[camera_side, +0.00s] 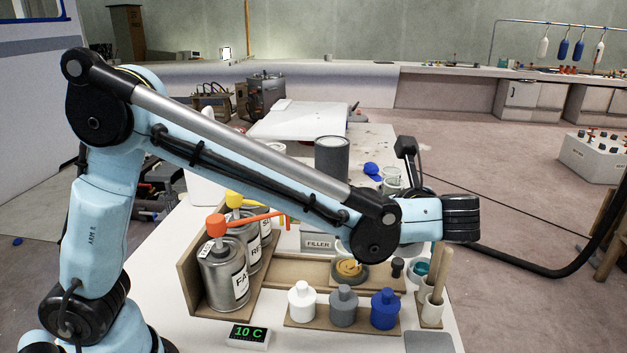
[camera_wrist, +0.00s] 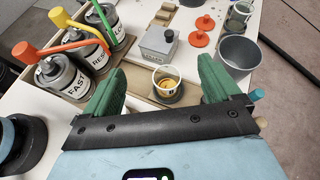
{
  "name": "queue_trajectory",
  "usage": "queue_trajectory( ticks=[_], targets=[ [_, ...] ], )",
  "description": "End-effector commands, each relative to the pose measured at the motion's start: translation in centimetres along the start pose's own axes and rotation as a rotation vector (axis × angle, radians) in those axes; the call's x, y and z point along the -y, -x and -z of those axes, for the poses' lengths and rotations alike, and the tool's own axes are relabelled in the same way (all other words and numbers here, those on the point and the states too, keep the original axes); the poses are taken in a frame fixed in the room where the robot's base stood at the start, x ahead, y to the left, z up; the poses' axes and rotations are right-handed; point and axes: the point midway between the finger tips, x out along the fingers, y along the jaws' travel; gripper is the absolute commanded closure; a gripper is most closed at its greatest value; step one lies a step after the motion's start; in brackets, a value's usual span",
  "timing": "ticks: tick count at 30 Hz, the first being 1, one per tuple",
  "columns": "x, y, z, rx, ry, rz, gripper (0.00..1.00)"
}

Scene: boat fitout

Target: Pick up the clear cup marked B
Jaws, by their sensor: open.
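A clear cup (camera_wrist: 167,78) with tan-orange contents stands upright on a dark round base in the wrist view, between my green fingers but apart from them. It also shows partly in the side view (camera_side: 350,267), beneath my arm. I cannot read a B on it. Another clear cup (camera_wrist: 239,14) stands at the upper right of the wrist view; it shows at the back of the bench in the side view (camera_side: 391,179). I cannot read a mark on it. My gripper (camera_wrist: 160,65) is open and empty. Its fingers are hidden in the side view.
Labelled pump cans (camera_side: 223,272) stand in a wooden rack at left. White, grey and blue bottles (camera_side: 343,306) line the front. A grey metal can (camera_wrist: 239,53) stands close to my right finger.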

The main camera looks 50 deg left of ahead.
Motion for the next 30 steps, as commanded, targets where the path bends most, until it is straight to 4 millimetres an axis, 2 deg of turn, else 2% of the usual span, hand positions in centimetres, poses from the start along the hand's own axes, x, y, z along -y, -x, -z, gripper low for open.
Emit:
queue_trajectory(
  ticks=[2, 7, 12, 17, 24, 30],
  targets=[
    [0.7, 1.6, 1.5, 0.088, -0.1, -0.003, 0.1],
    [0.0, -1.5, 6.5, 0.09, -0.102, -0.01, 0.1],
    [-0.3, -2.9, 9.0, 0.089, -0.1, -0.01, 0.1],
    [-0.4, -4.5, 9.3, 0.088, -0.099, -0.012, 0.1],
    [-0.4, -8.4, 8.8, 0.087, -0.098, -0.013, 0.1],
    [-0.3, -9.9, 8.7, 0.087, -0.099, -0.009, 0.1]
  ],
)
